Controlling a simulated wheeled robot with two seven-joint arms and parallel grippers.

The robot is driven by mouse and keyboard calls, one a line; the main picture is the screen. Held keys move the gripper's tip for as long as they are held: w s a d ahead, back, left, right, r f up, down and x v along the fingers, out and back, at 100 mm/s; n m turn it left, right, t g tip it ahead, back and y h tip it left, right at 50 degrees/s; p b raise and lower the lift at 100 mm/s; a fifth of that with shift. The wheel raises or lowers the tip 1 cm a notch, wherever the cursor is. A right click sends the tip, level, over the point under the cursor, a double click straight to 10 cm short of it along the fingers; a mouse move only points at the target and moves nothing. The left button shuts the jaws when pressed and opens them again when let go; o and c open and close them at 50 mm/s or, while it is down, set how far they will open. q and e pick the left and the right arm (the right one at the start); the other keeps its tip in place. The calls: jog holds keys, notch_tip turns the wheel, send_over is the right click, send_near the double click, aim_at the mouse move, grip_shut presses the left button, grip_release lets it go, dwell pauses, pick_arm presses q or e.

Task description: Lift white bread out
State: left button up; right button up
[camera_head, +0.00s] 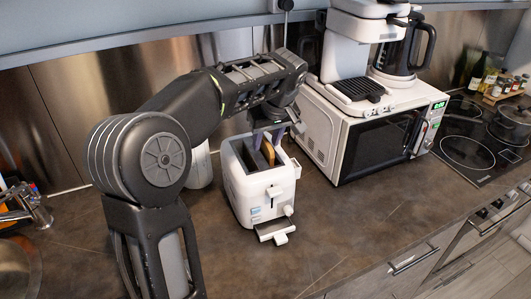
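A white toaster (240,197) stands upright on the brown counter, its slots facing up and its levers on the front side. A slice of bread (268,153) with a brown crust sits in one slot; its lower part is hidden inside. My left gripper (269,138) is directly above the toaster, pointing down. Its two fingers are spread apart, one on either side of the slot area near the top of the bread. I cannot see them touching the bread. My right gripper is not in view.
A white microwave (375,143) stands close to the right of the toaster, with a coffee maker (346,57) on top. A sink and faucet (28,206) are at the far left. A black cooktop (466,139) is at the right. The counter in front is clear.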

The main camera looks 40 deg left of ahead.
pick_arm(q)
jog(key=shift+f, duration=0.25)
dwell(0.4)
grip_shut()
